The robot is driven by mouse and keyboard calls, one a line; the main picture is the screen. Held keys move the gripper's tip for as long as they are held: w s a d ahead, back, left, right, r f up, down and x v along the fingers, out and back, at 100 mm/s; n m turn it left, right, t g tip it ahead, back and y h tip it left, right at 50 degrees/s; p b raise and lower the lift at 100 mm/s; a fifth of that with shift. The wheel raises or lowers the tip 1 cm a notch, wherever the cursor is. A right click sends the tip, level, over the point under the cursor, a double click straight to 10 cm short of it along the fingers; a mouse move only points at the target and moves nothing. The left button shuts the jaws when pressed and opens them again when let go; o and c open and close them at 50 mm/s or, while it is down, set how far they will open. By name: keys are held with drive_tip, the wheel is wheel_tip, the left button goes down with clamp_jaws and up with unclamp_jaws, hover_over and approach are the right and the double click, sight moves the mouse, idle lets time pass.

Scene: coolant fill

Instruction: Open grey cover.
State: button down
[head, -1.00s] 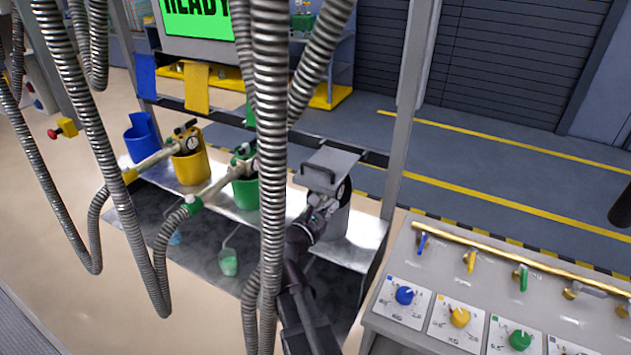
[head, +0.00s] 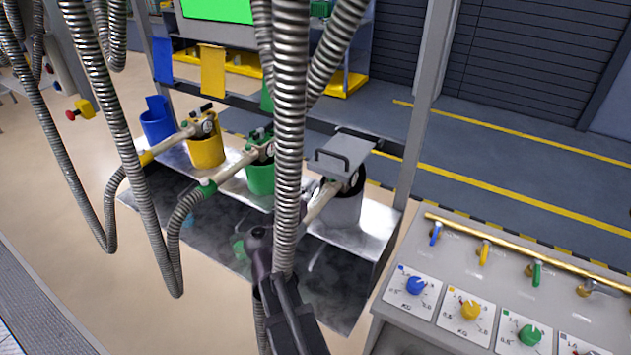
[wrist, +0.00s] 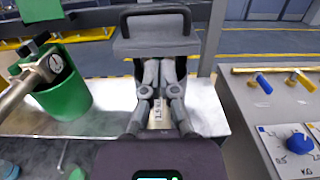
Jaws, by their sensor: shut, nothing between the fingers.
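The grey cover (head: 346,147) is a flat plate with a dark handle (head: 331,160) along its near side. It juts out from the rail, roughly level, above the grey bucket (head: 343,206). The wrist view shows the cover (wrist: 155,46) ahead, with its handle (wrist: 156,12) on top. My gripper (wrist: 163,66) is shut and empty; its tips appear just below the cover's front edge in that view, and I cannot tell whether they touch it. In the head view a hose hides my fingers. The grey bucket is mostly hidden behind my fingers in the wrist view.
A steel hose (head: 281,120) hangs in front of my arm. Green (head: 261,178), yellow (head: 207,150) and blue (head: 157,122) buckets stand left on the metal shelf. Yellow (head: 213,72) and blue (head: 162,60) covers stand upright. A control panel (head: 455,265) stands at right.

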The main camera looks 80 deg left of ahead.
sight(328, 170)
drive_tip(key=shift+x, duration=4.65)
drive_tip(key=shift+s+r+p, duration=0.15)
drive_tip(key=shift+s+p, duration=0.05)
drive_tip(key=shift+p, duration=0.3)
